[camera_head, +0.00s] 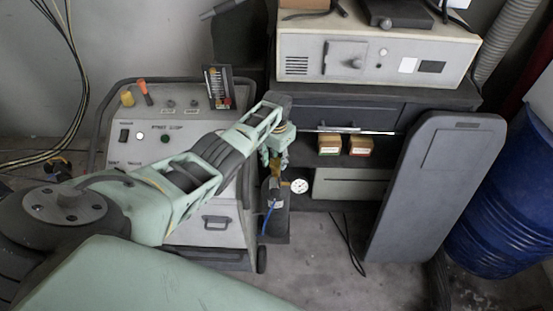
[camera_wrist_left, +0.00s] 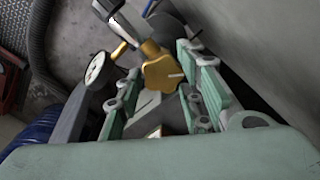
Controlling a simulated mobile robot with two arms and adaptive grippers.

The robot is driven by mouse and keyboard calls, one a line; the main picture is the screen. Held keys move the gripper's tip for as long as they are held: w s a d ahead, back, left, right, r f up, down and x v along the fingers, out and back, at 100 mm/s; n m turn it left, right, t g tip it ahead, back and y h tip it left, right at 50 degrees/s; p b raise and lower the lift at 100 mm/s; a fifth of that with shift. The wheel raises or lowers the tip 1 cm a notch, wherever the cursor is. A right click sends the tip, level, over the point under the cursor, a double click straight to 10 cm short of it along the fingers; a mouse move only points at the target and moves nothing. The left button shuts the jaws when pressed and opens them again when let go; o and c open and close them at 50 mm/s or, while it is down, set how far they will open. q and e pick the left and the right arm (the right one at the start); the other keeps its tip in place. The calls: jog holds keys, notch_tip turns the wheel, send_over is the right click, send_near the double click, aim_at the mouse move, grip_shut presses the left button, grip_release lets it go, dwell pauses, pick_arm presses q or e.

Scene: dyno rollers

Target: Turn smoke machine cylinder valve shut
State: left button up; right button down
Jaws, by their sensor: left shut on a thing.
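The smoke machine cylinder (camera_head: 275,218) stands dark and upright beside the grey cabinet in the head view. A round white pressure gauge (camera_head: 299,186) sticks out from its top and also shows in the wrist view (camera_wrist_left: 96,68). The brass valve knob (camera_wrist_left: 160,72) shows in the wrist view between the fingertips of my left gripper (camera_wrist_left: 165,80). In the head view my left gripper (camera_head: 274,158) reaches down onto the cylinder top from above and is shut on the knob. Finger contact is partly hidden by the fingers. My right gripper is not in view.
A grey control cabinet (camera_head: 205,235) stands close on the left of the cylinder. A shelf with two small boxes (camera_head: 330,145) is behind it. A blue hose (camera_head: 268,216) runs down the cylinder. A large dark panel (camera_head: 440,190) leans at right, near a blue barrel (camera_head: 505,215).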

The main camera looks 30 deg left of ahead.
aim_at(278, 163)
pick_arm(q)
jog(key=shift+w+d+r, duration=0.1)
jog(key=shift+w+d, duration=0.05)
jog(key=shift+d, duration=0.05)
jog(key=o, duration=1.1)
jog(key=shift+c, duration=0.2)
notch_tip(278, 163, up, 12)
